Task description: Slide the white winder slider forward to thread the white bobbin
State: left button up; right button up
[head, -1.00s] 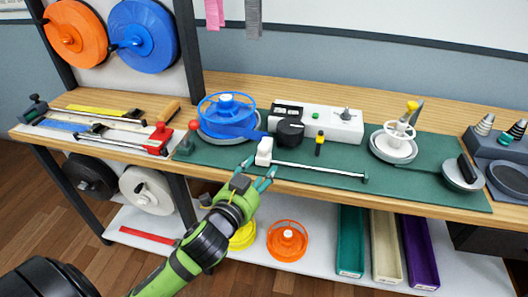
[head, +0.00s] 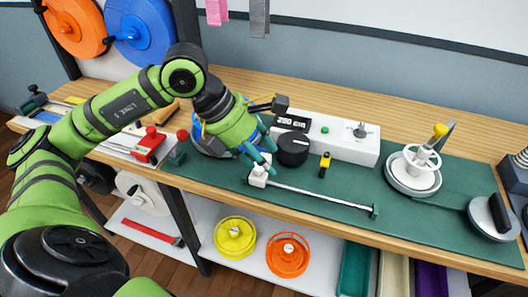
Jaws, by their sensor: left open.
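The white winder slider (head: 259,179) is a small white block at the left end of a thin metal rod (head: 315,197) on the green mat. The white bobbin (head: 423,158) sits upright on a round white base to the right, with a yellow-topped post. My left gripper (head: 262,163) reaches in from the upper left, fingers pointing down. It is open, with its teal fingertips just above and behind the slider. I cannot tell whether they touch it. The forearm and gripper hide most of the blue reel (head: 197,133). My right gripper is not in view.
The white control box (head: 345,146) with a black knob (head: 292,148) stands close behind the rod. A small yellow-and-black switch (head: 325,164) stands between box and rod. A red-knobbed post (head: 182,136) is left of the gripper. The mat between rod and bobbin is clear.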

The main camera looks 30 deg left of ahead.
aim_at(258, 165)
pick_arm(q)
jog(key=a+y, duration=0.2)
jog(key=a, duration=0.2)
jog(key=shift+n, duration=0.3)
jog(key=shift+w+a+p+x, duration=0.15)
jog(key=shift+p+x, duration=0.1)
jog(key=shift+x, duration=1.4)
jog(key=shift+w+a+p+x, duration=0.1)
jog(key=shift+p+x, duration=0.1)
jog(key=shift+x, duration=1.45)
jog(key=shift+r, duration=0.1)
grip_shut()
